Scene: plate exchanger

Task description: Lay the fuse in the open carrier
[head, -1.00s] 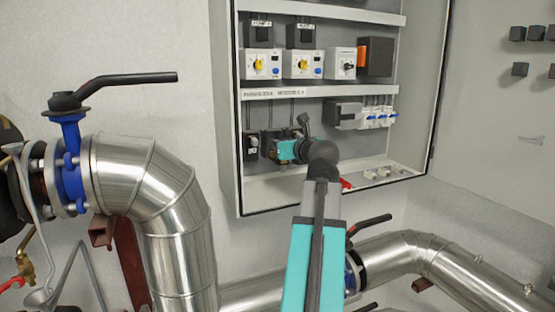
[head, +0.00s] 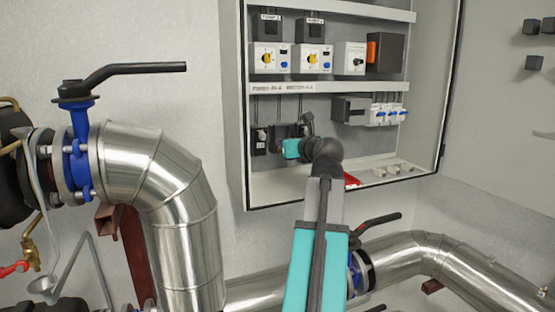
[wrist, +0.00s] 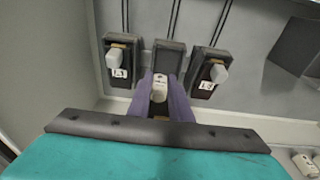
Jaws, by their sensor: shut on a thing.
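The fuse (wrist: 159,88) is a small white piece between the two purple-grey fingers of my gripper (wrist: 161,84) in the wrist view. My gripper is shut on it. Just beyond it is the middle dark carrier (wrist: 169,55), between two similar carriers with white labelled fronts, left (wrist: 119,60) and right (wrist: 208,73). The fuse overlaps the middle carrier's lower end in this view; I cannot tell whether they touch. In the head view my teal gripper body (head: 290,149) is at the lower row, hiding the fuse and most of the carriers.
The cabinet (head: 245,130) has a rail of devices above and small breakers (head: 385,113) to the right. Its floor holds several pale pieces (head: 393,170) and a red item (head: 351,180). The open door (head: 445,90) is at right. Steel pipes (head: 185,230) stand in front.

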